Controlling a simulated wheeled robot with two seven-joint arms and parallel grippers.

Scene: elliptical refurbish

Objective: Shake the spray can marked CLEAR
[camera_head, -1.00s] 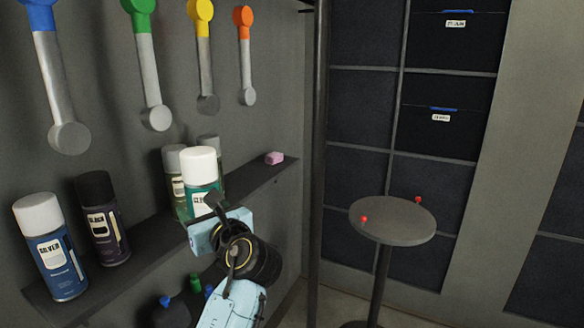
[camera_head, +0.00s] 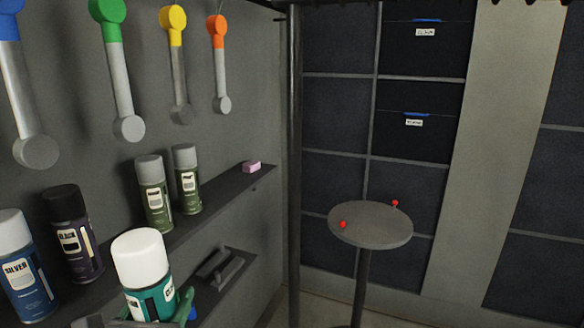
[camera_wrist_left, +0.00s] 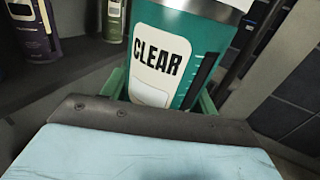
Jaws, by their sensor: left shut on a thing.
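The spray can marked CLEAR (camera_head: 150,297) has a white cap and a teal body. It is off the upper shelf, upright or slightly tilted, at the bottom of the head view. My left gripper (camera_head: 140,319) is shut on it, with green fingers on either side of the body; its lower part is cut off by the frame. In the left wrist view the CLEAR label of the can (camera_wrist_left: 165,52) faces the camera, between the fingers of my left gripper (camera_wrist_left: 165,97). My right gripper is not in view.
Silver (camera_head: 25,275), black (camera_head: 75,235) and two green cans (camera_head: 154,195) stand on the upper shelf (camera_head: 215,204), with a pink block (camera_head: 251,167) near its end. A round table (camera_head: 370,234) stands right. Coloured-end tools hang above.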

